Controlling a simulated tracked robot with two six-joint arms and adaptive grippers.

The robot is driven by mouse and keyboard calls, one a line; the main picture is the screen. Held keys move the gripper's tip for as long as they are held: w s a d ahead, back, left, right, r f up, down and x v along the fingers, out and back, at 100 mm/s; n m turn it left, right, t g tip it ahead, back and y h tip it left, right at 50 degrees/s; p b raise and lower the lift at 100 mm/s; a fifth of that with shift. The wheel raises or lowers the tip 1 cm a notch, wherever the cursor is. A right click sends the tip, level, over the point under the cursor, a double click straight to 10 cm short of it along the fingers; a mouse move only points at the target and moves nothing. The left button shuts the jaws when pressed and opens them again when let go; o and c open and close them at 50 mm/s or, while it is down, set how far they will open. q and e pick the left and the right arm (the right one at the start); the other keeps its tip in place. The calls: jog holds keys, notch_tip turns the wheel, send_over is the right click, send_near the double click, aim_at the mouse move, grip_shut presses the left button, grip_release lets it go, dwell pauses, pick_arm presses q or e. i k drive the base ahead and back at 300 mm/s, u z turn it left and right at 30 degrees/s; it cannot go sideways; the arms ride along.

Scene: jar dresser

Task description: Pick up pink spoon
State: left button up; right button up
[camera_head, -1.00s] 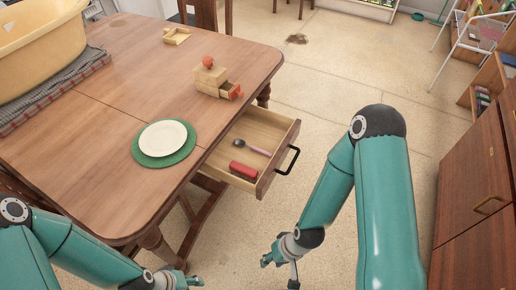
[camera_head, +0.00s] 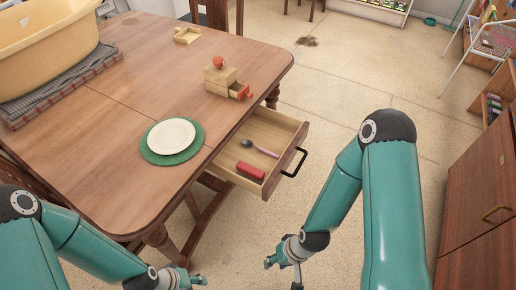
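A spoon with a dark bowl and a pinkish handle (camera_head: 265,151) lies in the open drawer (camera_head: 280,121) of the wooden table. A red object (camera_head: 250,170) lies in the same drawer, nearer to me. My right gripper (camera_head: 281,275) hangs over the floor, below and in front of the drawer in the picture, apart from the spoon. Its fingers look spread, with nothing between them. My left gripper (camera_head: 196,282) is at the bottom edge, partly cut off, and its fingers are hard to make out.
The drawer has a black handle (camera_head: 294,162). A white plate (camera_head: 171,134) on a green mat (camera_head: 193,150), a small wooden jar dresser (camera_head: 219,81) and a yellow tub (camera_head: 62,45) are on the table. A wooden cabinet (camera_head: 478,200) stands at the right. Floor between is clear.

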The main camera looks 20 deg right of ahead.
aim_at(260, 149)
jog(key=k, duration=1)
jog(key=z, duration=1.05)
jog(key=i, duration=1.25)
jog(key=u, duration=1.75)
jog(key=i, duration=0.2)
jog(key=u, duration=0.15)
